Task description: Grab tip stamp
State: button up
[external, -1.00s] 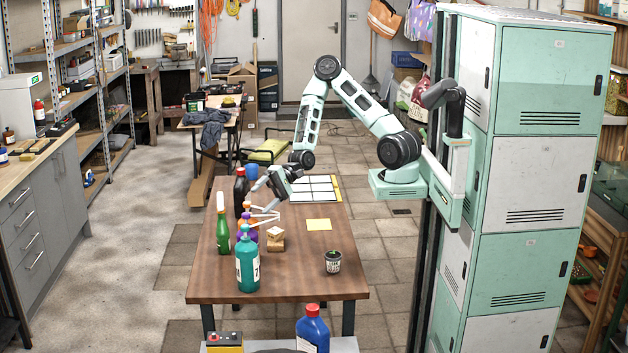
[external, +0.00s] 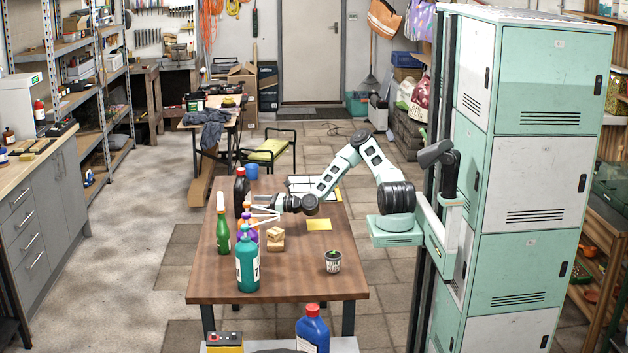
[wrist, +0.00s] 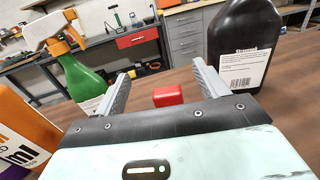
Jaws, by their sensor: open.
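A small red block-like thing (wrist: 167,96) lies on the table between my fingertips in the wrist view, a little beyond them. It may be the stamp, but its shape does not make this certain. It is hidden in the external view among the bottles. My gripper (external: 254,214) is open and level, pointing left low over the table; it also shows in the wrist view (wrist: 158,80). Nothing is held between its fingers. Small stacked wooden blocks (external: 275,239) stand on the near side of my gripper.
A black bottle (wrist: 242,45) stands close on the right of my fingers. A green spray bottle (wrist: 80,78) and an orange-and-white bottle (wrist: 22,130) stand on the left. A teal bottle (external: 247,263), a can (external: 333,262) and yellow paper (external: 319,224) are on the wooden table (external: 300,280).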

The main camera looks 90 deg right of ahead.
notch_tip(320, 180, down, 7)
jog(key=shift+a+r, duration=0.1)
jog(key=shift+r, duration=0.05)
jog(key=shift+w+f, duration=0.2)
jog(key=shift+f, duration=0.1)
jog(key=shift+w+d+p, duration=0.2)
jog(key=shift+w, duration=1)
jog(key=shift+w+d+p, duration=0.15)
jog(key=shift+w+d, duration=0.05)
jog(key=shift+w, duration=0.95)
jog(key=shift+w+d+p, duration=0.2)
jog(key=shift+w, duration=1)
jog(key=c, duration=1.1)
